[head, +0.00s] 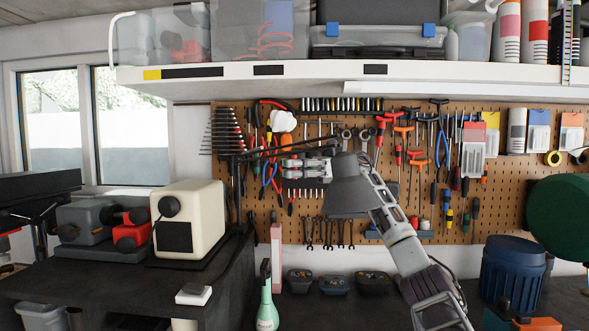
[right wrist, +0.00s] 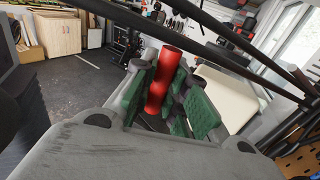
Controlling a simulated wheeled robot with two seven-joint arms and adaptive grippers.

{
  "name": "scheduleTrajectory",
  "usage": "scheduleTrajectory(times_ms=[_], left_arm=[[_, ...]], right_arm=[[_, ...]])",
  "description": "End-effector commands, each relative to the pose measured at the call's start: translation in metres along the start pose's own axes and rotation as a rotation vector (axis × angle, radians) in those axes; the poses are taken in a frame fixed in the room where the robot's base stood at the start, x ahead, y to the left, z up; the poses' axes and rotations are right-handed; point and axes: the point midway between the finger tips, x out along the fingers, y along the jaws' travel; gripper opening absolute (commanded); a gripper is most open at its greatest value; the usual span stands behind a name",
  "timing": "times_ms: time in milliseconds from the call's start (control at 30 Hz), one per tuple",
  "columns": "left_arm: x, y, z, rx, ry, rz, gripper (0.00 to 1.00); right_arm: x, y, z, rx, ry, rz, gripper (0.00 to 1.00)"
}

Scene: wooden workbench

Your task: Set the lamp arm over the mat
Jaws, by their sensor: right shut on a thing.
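The lamp shows in the head view as a grey cone-shaped shade (head: 352,190) with thin dark arm rods (head: 262,152) running left from its top. My right gripper (head: 287,165) is left of the shade, just under the rods, and my right arm passes partly behind the shade. In the right wrist view, the green-padded fingers of my right gripper (right wrist: 165,95) are shut on a red cylindrical handle (right wrist: 167,72). Dark rods cross that view nearby. How the handle joins the lamp is hard to see. I cannot make out the mat. My left gripper is not in view.
A pegboard (head: 400,230) of tools stands behind the lamp, under a white shelf (head: 300,75). A cream box-shaped machine (head: 190,222) is at the left. A green bottle (head: 267,310) and small dark bins (head: 335,285) are below. A blue container (head: 512,270) is at the right.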

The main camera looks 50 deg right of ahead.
Motion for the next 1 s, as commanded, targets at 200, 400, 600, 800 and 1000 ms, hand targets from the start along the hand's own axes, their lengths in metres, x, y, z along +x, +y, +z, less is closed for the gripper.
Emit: scheduleTrajectory(times_ms=[200, 400, 600, 800, 1000], left_arm=[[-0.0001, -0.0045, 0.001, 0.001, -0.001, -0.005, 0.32], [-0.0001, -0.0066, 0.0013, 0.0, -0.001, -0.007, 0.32], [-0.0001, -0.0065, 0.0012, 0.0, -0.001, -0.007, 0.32], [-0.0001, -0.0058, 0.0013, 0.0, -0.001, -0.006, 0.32], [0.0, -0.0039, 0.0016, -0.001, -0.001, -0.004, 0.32]], right_arm=[[0.0002, 0.0001, -0.001, 0.001, 0.004, 0.001, 0.0], [0.0002, 0.0002, -0.0012, 0.001, 0.005, 0.001, 0.17], [0.0002, 0.0001, -0.0009, 0.001, 0.004, 0.001, 0.37], [0.0002, 0.0001, -0.0007, 0.0, 0.003, 0.001, 0.37], [-0.0027, 0.0, -0.0004, 0.0, 0.002, 0.0, 0.37]])
